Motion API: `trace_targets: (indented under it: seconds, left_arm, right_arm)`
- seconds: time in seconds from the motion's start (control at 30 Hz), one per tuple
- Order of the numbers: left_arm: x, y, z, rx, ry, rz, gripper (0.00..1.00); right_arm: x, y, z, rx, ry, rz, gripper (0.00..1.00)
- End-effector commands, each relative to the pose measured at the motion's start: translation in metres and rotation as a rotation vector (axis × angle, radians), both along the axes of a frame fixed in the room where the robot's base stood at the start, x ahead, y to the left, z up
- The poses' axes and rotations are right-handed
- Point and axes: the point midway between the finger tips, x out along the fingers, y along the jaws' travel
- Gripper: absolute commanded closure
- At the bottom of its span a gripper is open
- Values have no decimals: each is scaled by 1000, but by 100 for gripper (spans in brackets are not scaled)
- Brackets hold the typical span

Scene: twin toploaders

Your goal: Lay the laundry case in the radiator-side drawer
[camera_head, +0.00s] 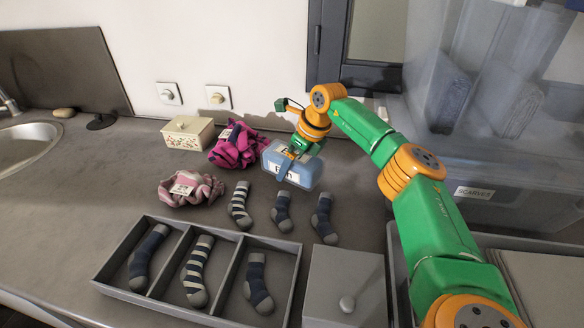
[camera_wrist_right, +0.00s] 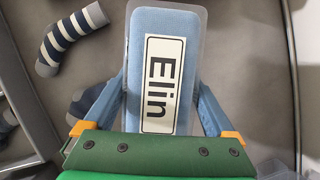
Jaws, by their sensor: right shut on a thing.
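A light blue case (camera_head: 302,177) with a white label is held above the worktop in the head view. In the right wrist view the case (camera_wrist_right: 138,20) fills the middle, its label reading "Elin". My right gripper (camera_head: 292,156) is shut on it, with a finger along each side. A grey three-compartment tray (camera_head: 190,225) lies at the front with one sock in each compartment. A grey lidded box with a knob (camera_head: 346,265) is right of it. No radiator shows, so I cannot tell which drawer is the radiator-side one. My left gripper is out of view.
Several loose socks (camera_head: 283,211) lie between the case and the tray. A pink scrunchie (camera_head: 205,190), a magenta knit bundle (camera_head: 236,146) and a cream box (camera_head: 188,131) are to the left. A clear bin labelled "SCARVES" (camera_head: 475,193) stands at right.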

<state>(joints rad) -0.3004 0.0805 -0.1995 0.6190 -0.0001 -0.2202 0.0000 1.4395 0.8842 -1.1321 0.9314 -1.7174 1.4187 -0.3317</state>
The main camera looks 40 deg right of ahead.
Motion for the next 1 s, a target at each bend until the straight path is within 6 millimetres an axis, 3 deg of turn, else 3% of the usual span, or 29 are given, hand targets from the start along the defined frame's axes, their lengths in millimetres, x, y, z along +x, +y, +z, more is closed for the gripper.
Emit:
trace_targets:
  seconds: [0.17,0.47,0.5,0.8,1.0]
  left_arm:
    - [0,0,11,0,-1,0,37]
    - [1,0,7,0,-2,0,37]
    - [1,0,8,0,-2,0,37]
    - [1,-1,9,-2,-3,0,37]
    - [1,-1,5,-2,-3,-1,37]
  right_arm:
    - [-2,1,-26,1,3,1,84]
    - [-1,1,-30,2,1,1,84]
    - [-1,1,-30,1,2,1,0]
    - [-2,1,-25,2,1,1,0]
    - [-14,-4,7,1,-3,0,0]
